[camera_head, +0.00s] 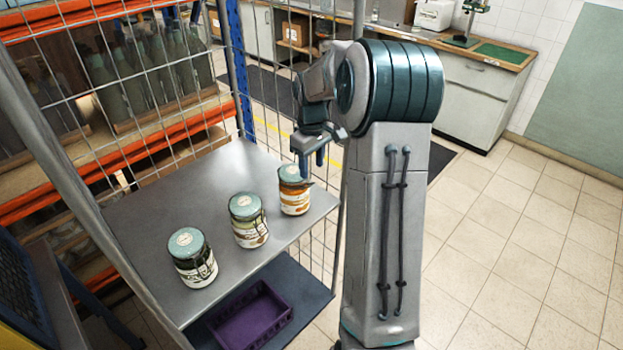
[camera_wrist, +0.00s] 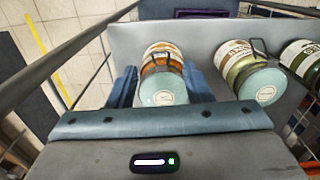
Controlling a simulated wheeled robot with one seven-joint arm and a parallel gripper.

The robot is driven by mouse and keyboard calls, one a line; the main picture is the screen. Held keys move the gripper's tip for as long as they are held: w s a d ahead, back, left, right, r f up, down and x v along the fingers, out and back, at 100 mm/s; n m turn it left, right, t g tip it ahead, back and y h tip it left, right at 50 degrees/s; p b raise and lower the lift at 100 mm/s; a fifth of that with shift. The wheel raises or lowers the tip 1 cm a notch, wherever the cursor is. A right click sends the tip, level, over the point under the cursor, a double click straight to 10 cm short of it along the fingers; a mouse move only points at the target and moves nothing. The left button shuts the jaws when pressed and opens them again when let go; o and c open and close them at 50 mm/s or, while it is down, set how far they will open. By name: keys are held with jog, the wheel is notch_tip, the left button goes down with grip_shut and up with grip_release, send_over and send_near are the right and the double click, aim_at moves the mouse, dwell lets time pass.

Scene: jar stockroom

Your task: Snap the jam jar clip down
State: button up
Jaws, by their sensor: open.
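The jar with orange contents (camera_head: 294,192), which looks like the jam jar, stands upright at the right end of the grey shelf (camera_head: 160,205). It has a pale green lid and a label. My gripper (camera_head: 311,160) is open just above and beside it. In the wrist view, this jar (camera_wrist: 160,58) shows between the two spread fingers of my gripper (camera_wrist: 162,86), its lid towards the camera. Whether a finger touches it, I cannot tell. A dark wire runs near its lid, but the clip's position is too small to make out.
A green-brown jar (camera_head: 248,222) and a dark jar (camera_head: 192,260) stand on the same shelf, left of the orange one. Wire mesh (camera_head: 262,90) and posts enclose the shelf. A purple crate (camera_head: 250,318) sits below. The shelf's back left is bare.

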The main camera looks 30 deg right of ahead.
aim_at(312, 184)
notch_tip(312, 184, down, 6)
jog(key=shift+r, duration=0.1)
jog(key=c, duration=1)
